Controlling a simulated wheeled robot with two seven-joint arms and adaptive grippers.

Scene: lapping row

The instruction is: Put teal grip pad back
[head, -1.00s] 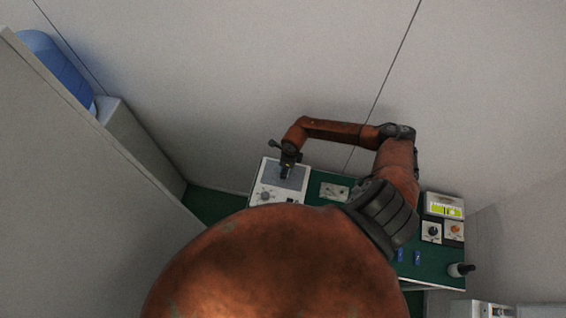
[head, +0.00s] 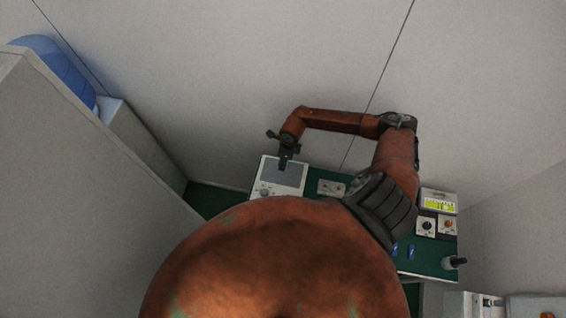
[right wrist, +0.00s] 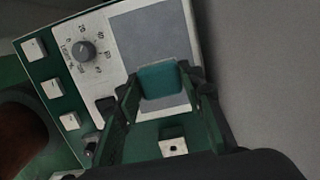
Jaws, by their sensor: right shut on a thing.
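The teal grip pad (right wrist: 160,82) is between the fingers of my right gripper (right wrist: 162,90), which is shut on it. In the right wrist view the pad is over the grey plate of a white panel; I cannot tell whether it touches the plate. In the head view my right gripper (head: 285,164) is at the upper edge of the grey plate (head: 286,175), and the pad is too small to make out there. My left gripper is not in view.
The green bench (head: 413,263) carries a display unit (head: 438,201), two knob boxes and small blue parts. A wall stands close behind; a grey partition (head: 60,190) is at left.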

